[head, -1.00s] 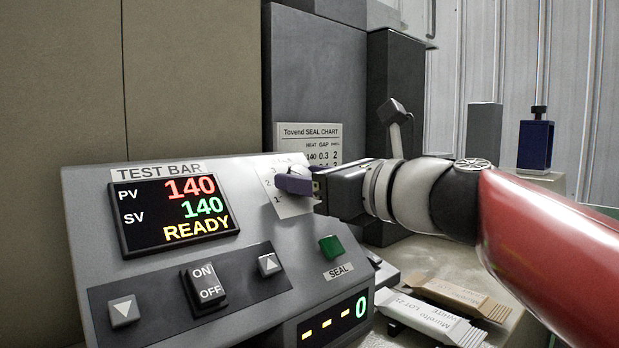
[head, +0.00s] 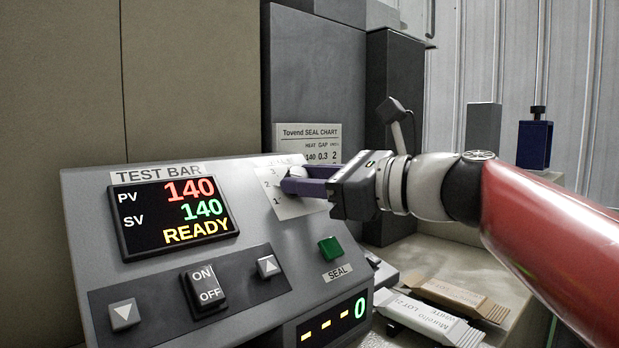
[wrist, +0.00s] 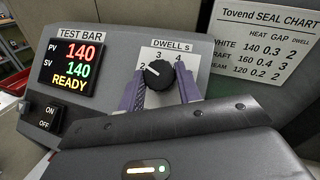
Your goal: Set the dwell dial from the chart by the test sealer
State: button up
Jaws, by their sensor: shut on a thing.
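The dwell dial (wrist: 157,74) is a round black knob on a white plate marked "DWELL s" on the test sealer (head: 90,210). Its white pointer mark is toward the 2 in the wrist view. My gripper (head: 292,181) is shut on the knob, with one purple finger on each side, also seen in the wrist view (wrist: 160,88). The fingers partly cover the plate. The seal chart (wrist: 262,45) is behind the sealer; its WHITE row reads 140, 0.3, 2. The sealer's display (head: 174,215) reads PV 140, SV 140, READY.
A green SEAL button (head: 330,248), an ON/OFF switch (head: 204,287) and arrow buttons are on the panel near the dial. A white packet (head: 430,317) marked WHITE and a brown packet (head: 458,296) lie right of the sealer. A blue object (head: 534,143) stands at the back right.

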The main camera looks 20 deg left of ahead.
jog(key=o, duration=1)
jog(key=s+d, duration=0.1)
jog(key=d, duration=0.6)
jog(key=shift+s+d+b, duration=0.25)
jog(key=shift+d+b, duration=0.05)
jog(key=shift+d, duration=0.05)
jog(key=shift+r, duration=0.1)
